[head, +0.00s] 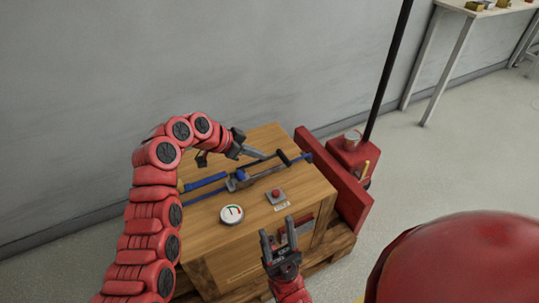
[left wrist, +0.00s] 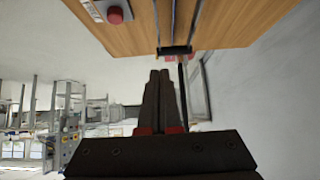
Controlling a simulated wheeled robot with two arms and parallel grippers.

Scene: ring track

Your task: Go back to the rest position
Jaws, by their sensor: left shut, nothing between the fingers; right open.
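My left gripper (head: 256,152) is above the far side of a wooden box (head: 245,262). In the left wrist view its two dark fingers (left wrist: 158,82) are together with nothing between them. My right gripper (head: 277,235) is low in the head view, in front of the box's near edge. Its two fingers point up and stand apart, with nothing between them. A blue and black bar tool (head: 240,180) lies across the box top, close to my left gripper; I cannot tell whether they touch.
The box top carries a round gauge (head: 231,214) and a red button (head: 276,194), also in the left wrist view (left wrist: 115,15). A red beam (head: 333,180) and a red base with a black pole (head: 352,155) stand at the right. A white table (head: 480,10) is farther back. A grey wall is behind.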

